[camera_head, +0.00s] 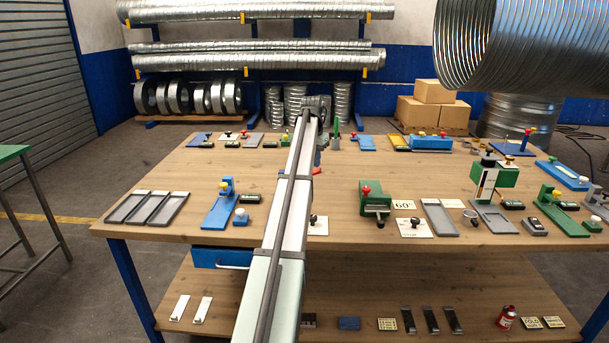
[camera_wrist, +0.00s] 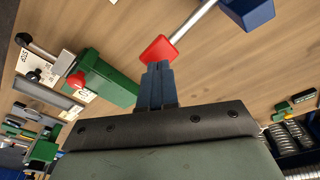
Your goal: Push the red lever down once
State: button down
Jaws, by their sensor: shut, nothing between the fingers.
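The lever's red tip (camera_wrist: 160,48) shows in the wrist view on a metal rod (camera_wrist: 194,20) that runs up and right to a blue base (camera_wrist: 250,10). My gripper (camera_wrist: 157,68) has its blue fingers shut together, and the fingertips are at the red tip's lower edge. I cannot tell whether they touch it or hover just over it. In the head view a red piece (camera_head: 316,171), likely the same tip, shows just right of my arm. My arm hides the rod and base there, and most of the gripper.
A green box with a red knob (camera_head: 375,205) stands to the right of my arm, a blue stand (camera_head: 219,206) to the left. Grey trays (camera_head: 146,208) lie further left. The wooden table (camera_head: 110,222) holds several other small devices, with bare wood between them.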

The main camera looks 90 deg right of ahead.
aim_at(316, 170)
jog(key=shift+s+f, duration=0.15)
jog(key=shift+f, duration=1.7)
jog(key=shift+s+f, duration=0.15)
jog(key=shift+f, duration=1.65)
jog(key=shift+a+f, duration=0.1)
jog(key=shift+f, duration=0.6)
jog(key=shift+r, duration=6)
jog(key=shift+w, duration=0.1)
